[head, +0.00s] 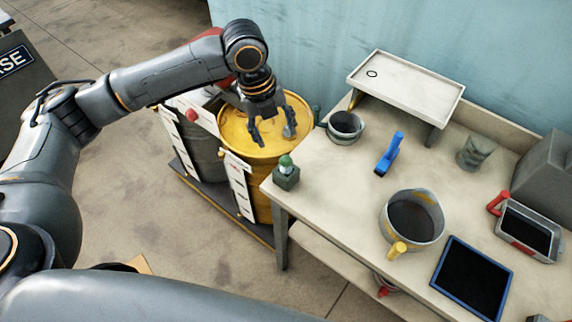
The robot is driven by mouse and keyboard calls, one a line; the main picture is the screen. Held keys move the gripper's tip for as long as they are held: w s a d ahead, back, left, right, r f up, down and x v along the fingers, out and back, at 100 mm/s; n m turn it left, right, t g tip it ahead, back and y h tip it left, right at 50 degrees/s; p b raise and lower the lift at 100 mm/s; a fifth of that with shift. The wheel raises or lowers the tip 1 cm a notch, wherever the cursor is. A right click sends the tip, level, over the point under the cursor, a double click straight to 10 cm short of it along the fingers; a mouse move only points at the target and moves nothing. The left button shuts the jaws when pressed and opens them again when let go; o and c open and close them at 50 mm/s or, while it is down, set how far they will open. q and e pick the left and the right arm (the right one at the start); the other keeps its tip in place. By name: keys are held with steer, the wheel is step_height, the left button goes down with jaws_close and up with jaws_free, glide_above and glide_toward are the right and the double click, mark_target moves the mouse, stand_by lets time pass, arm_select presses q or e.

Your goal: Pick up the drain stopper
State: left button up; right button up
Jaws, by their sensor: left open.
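My left gripper (272,133) is open and points down over the top of the yellow drum (240,131). Its fingers are spread. I cannot tell whether they touch the lid, and no held object shows between them. I cannot clearly identify the drain stopper. A small dark ring (372,73) lies on the raised pale tray (420,92). My right gripper is not in view.
The workbench (335,190) holds a small dark pot (345,126), blue tool (389,154), large bucket with a yellow handle (412,217), grey cup (475,152), red-handled pan (527,234) and blue-framed dark panel (472,278). A grey drum (203,150) stands beside the yellow one.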

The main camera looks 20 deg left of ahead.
mark_target(284, 157)
arm_select(q)
steer(key=f, duration=0.2)
steer(key=f+p, duration=0.1)
steer(key=f, duration=0.2)
steer(key=w+d+f, duration=0.1)
steer(key=f, duration=0.2)
steer(key=shift+w+p, duration=0.1)
steer(key=shift+p, duration=0.3)
steer(key=shift+f+p, duration=0.25)
steer(key=shift+p, duration=0.05)
steer(key=f, duration=0.1)
steer(key=f+p, duration=0.1)
steer(key=d+f, duration=0.1)
steer(key=shift+w+f+p, duration=0.3)
steer(key=shift+f, duration=0.5)
jaws_close()
